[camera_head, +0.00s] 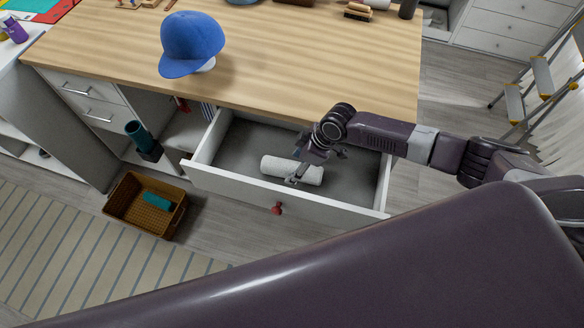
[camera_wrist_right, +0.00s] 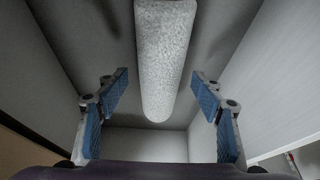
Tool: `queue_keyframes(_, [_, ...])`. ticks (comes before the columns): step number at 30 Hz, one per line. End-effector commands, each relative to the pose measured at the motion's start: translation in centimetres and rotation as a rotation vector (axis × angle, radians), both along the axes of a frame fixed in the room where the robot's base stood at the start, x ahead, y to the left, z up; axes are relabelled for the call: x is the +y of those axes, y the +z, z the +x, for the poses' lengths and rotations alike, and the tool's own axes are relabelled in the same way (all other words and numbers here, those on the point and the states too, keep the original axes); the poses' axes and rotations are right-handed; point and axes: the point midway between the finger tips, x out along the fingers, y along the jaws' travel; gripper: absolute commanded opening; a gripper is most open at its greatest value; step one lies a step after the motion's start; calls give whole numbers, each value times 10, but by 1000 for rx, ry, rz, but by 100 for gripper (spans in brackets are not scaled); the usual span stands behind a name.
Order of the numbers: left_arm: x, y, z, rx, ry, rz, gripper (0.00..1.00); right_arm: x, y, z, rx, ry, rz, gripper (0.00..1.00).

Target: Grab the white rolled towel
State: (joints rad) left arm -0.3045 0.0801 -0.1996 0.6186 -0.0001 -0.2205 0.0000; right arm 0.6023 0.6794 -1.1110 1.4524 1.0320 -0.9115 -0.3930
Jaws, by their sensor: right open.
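The white rolled towel (camera_head: 290,169) lies in the open drawer (camera_head: 229,181) below the wooden counter. My right gripper (camera_head: 304,170) is over the drawer, at the right part of the towel. In the right wrist view the towel (camera_wrist_right: 164,60) runs lengthwise down from the top edge. The open fingers with blue pads (camera_wrist_right: 160,112) stand one on each side of its near end, with a gap on both sides. The gripper is empty. My left gripper is not in view.
A blue cap (camera_head: 191,44) sits on the counter (camera_head: 290,65). A brown basket (camera_head: 146,205) with a teal item stands on the floor at left. A step ladder (camera_head: 541,78) stands at far right.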

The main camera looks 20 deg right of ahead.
Motion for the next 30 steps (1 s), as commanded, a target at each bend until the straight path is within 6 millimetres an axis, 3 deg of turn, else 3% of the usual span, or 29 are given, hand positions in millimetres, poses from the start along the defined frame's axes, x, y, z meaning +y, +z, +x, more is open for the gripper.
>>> queue_keyframes(7, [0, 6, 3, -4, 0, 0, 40, 9, -24, 5, 1, -1, 1, 61])
queue_keyframes(17, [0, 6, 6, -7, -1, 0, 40, 10, -28, 6, 0, -1, 0, 61])
queue_keyframes(30, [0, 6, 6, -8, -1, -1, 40, 10, -28, 6, 0, -1, 0, 14])
